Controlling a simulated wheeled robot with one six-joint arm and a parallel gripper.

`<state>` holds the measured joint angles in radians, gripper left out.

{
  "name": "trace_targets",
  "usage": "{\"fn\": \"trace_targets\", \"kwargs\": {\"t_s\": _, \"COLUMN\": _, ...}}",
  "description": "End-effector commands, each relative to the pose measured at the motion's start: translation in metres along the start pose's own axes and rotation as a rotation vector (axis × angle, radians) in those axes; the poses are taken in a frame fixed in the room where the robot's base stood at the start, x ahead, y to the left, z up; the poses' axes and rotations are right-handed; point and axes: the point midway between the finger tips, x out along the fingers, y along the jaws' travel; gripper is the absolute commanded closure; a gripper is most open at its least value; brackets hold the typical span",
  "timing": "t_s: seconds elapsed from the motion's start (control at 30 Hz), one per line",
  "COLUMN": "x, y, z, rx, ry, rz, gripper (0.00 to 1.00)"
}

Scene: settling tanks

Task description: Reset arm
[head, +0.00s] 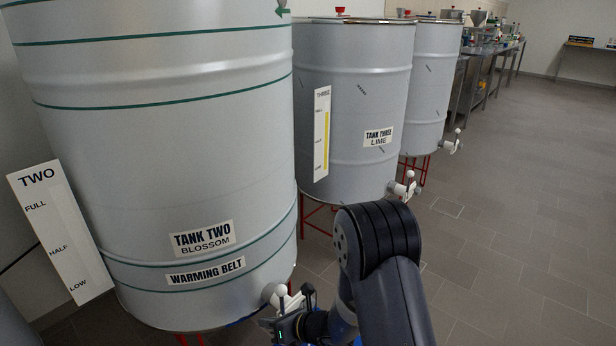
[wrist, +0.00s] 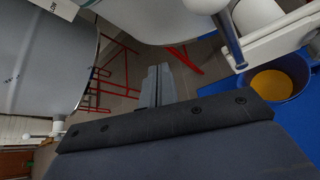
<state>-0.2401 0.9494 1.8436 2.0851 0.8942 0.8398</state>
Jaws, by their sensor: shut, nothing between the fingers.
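My gripper shows in the wrist view (wrist: 157,82) with its two grey fingers together and nothing between them. In the head view my arm reaches down to the right of tank two (head: 170,140), and its end is low beside that tank's white valve (head: 285,298). Part of the gripper is hidden there by the valve and the frame edge. In the wrist view a white valve with a metal lever (wrist: 230,40) is to the right of the fingers, apart from them.
A blue bucket (wrist: 296,65) holding amber liquid stands on a blue surface (wrist: 240,125) in the wrist view. Tank three (head: 350,100), on red legs, stands beyond tank two, with another tank (head: 432,85) behind. Open tiled floor (head: 520,200) lies right; metal benches line the far wall.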

Motion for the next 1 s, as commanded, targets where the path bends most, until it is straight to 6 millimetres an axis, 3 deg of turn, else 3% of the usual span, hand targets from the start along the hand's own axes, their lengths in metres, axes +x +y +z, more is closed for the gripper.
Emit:
{"fn": "trace_targets", "kwargs": {"t_s": 0.3, "x": 0.011, "y": 0.006, "z": -0.018, "rx": -0.144, "ry": 0.000, "rz": -0.084, "gripper": 1.00}}
{"fn": "trace_targets", "kwargs": {"t_s": 1.0, "x": 0.009, "y": 0.010, "z": -0.019, "rx": -0.198, "ry": -0.002, "rz": -0.103, "gripper": 1.00}}
